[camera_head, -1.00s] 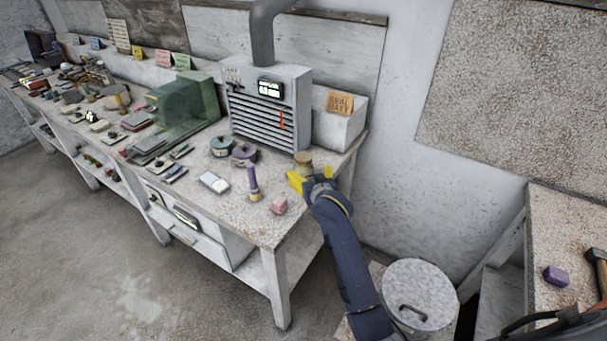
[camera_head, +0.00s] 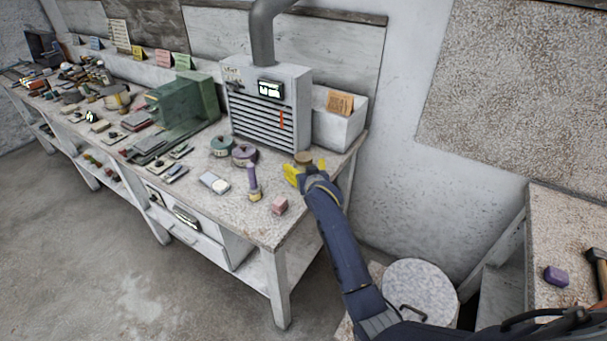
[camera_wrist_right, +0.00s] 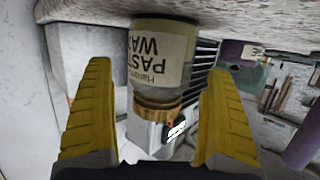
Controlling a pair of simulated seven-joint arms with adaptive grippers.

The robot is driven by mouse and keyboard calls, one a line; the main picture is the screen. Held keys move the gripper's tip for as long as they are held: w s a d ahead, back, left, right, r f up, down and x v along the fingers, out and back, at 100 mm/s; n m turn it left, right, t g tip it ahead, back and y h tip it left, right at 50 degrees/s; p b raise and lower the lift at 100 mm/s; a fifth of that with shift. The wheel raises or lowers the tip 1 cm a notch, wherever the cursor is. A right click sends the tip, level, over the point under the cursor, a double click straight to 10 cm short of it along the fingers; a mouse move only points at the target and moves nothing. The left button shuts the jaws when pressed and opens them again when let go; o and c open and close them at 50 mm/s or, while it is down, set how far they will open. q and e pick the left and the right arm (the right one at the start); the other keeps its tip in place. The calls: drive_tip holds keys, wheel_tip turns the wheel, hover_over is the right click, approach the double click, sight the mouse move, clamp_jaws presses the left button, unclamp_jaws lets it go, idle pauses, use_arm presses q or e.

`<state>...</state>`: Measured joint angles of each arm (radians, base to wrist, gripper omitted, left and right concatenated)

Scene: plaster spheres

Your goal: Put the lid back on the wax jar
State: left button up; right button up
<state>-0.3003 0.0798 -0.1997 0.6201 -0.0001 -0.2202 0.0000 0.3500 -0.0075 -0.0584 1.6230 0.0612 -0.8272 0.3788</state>
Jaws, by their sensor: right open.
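The wax jar (camera_wrist_right: 160,50) has a pale label reading "PASTE WAX" and appears upside down in the right wrist view. A brass-coloured lid or band (camera_wrist_right: 157,105) is at its upper end; I cannot tell how firmly it sits. In the head view the jar's brown top (camera_head: 304,158) shows near the bench's right end, its lower part hidden by my gripper. My right gripper (camera_head: 305,169) is open, its yellow fingers on either side of the jar. In the wrist view, gaps show between jar and both fingers (camera_wrist_right: 158,68). My left gripper is not in view.
The bench (camera_head: 235,212) holds a pink block (camera_head: 280,205), a purple-handled tool (camera_head: 253,183), a purple tin (camera_head: 244,154) and a teal tin (camera_head: 221,146). A louvred grey unit (camera_head: 268,105) and a white box (camera_head: 340,128) stand behind. A round lidded bin (camera_head: 420,290) is below right.

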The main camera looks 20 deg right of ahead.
drive_tip(key=shift+w+f, duration=0.2)
drive_tip(key=shift+w, duration=0.5)
drive_tip(key=shift+c, duration=0.5)
drive_tip(key=c, duration=1.5)
drive_tip(key=shift+r, duration=0.1)
wheel_tip(320, 180, up, 20)
drive_tip(key=shift+f, duration=0.1)
